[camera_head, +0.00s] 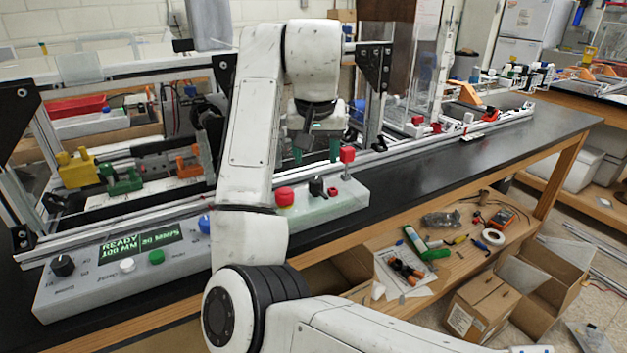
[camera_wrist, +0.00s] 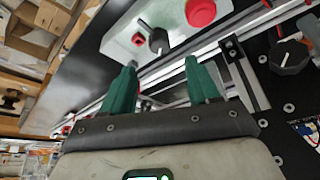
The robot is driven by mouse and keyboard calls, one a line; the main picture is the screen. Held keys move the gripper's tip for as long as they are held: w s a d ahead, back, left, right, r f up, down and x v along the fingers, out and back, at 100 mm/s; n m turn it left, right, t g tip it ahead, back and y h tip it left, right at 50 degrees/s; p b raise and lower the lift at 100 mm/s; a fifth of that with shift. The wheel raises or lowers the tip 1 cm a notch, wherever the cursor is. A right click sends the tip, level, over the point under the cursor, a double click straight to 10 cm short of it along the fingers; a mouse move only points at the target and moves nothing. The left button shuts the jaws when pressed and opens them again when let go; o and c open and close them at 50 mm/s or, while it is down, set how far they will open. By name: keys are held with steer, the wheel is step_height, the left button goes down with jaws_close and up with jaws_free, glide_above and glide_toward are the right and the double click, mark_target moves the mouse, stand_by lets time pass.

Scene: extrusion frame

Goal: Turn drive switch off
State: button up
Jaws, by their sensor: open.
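The grey control box (camera_head: 100,290) runs along the front of the bench. At its right end are a round red button (camera_head: 285,196), a black switch knob (camera_head: 316,186) and a small red part (camera_head: 332,191). I cannot read a drive label there. My gripper (camera_head: 316,153) hangs open and empty, with green fingers pointing down, above and behind this end of the box in the head view. In the wrist view, the black knob (camera_wrist: 158,42) and the red button (camera_wrist: 201,12) show beyond the fingertips, and my gripper (camera_wrist: 160,65) touches neither.
A red block (camera_head: 347,155) stands on a post near the box's right end. Aluminium rails (camera_head: 380,152) and black brackets (camera_head: 374,66) stand behind. A black knob (camera_head: 63,265), a green display (camera_head: 141,243) and a green button (camera_head: 156,257) are on the left.

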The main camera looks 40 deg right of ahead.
mark_target(316, 180)
steer(key=x, duration=0.8)
steer(key=shift+w+d+f+b, duration=0.1)
steer(key=shift+w+f+b, duration=0.05)
steer(key=shift+f+b, duration=0.2)
steer(key=c, duration=1)
steer(key=shift+r, duration=0.1)
steer(key=shift+c, duration=0.2)
